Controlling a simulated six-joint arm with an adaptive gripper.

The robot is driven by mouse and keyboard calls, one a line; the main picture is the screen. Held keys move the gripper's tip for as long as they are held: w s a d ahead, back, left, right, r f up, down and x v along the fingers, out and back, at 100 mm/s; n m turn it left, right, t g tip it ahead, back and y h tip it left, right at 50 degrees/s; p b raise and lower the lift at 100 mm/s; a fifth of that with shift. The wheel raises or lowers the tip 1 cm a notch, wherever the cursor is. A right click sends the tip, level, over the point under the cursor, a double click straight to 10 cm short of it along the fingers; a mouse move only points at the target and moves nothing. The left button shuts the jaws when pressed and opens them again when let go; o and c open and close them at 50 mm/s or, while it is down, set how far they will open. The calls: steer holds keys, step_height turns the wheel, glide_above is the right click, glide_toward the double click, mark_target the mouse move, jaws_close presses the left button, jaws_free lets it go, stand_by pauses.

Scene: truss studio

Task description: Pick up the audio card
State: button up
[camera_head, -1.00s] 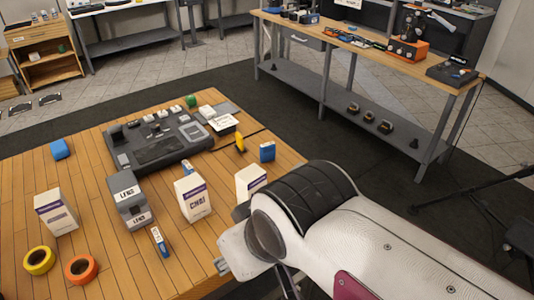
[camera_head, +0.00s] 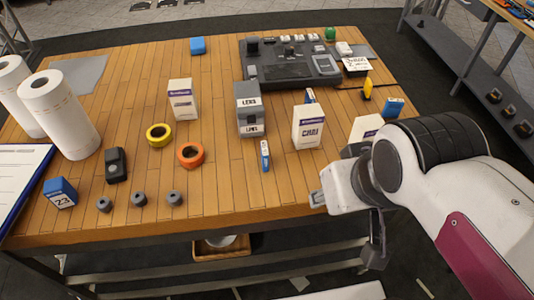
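A white card (camera_head: 355,65) with dark lettering is at the right end of the grey console near the table's back right. It may be the audio card, but its text is too small to read surely. A slim blue-and-white piece (camera_head: 265,155) is in front of the grey LENS boxes, and a similar one (camera_head: 310,97) is partly hidden behind a white carton. My gripper (camera_head: 345,222) is at the table's front right edge, well in front of the white card. Its fingers are partly hidden by the wrist, and nothing shows held.
White cartons (camera_head: 308,128) and LENS boxes (camera_head: 249,110) stand mid-table. A grey console (camera_head: 290,62) is behind them. A yellow piece (camera_head: 367,88) and blue box (camera_head: 394,107) are at right. Tape rolls (camera_head: 190,155) and paper rolls (camera_head: 62,115) are at left.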

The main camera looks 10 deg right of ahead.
glide_above(265, 150)
steer(key=s, duration=0.3)
steer(key=shift+g, duration=0.3)
step_height(265, 150, down, 6)
steer(key=shift+s+a+f, duration=0.1)
steer(key=shift+f, duration=0.05)
steer(key=shift+w+a+r+m, duration=0.1)
steer(key=shift+w+r+m, duration=0.1)
steer(key=shift+w+m, duration=0.25)
steer(key=shift+f, duration=0.15)
steer(key=shift+x, duration=1.1)
steer(key=shift+f, duration=0.1)
steer(key=shift+d+x, duration=0.15)
steer(key=shift+x, duration=1.1)
steer(key=shift+d+x, duration=0.1)
steer(key=shift+x, duration=1.2)
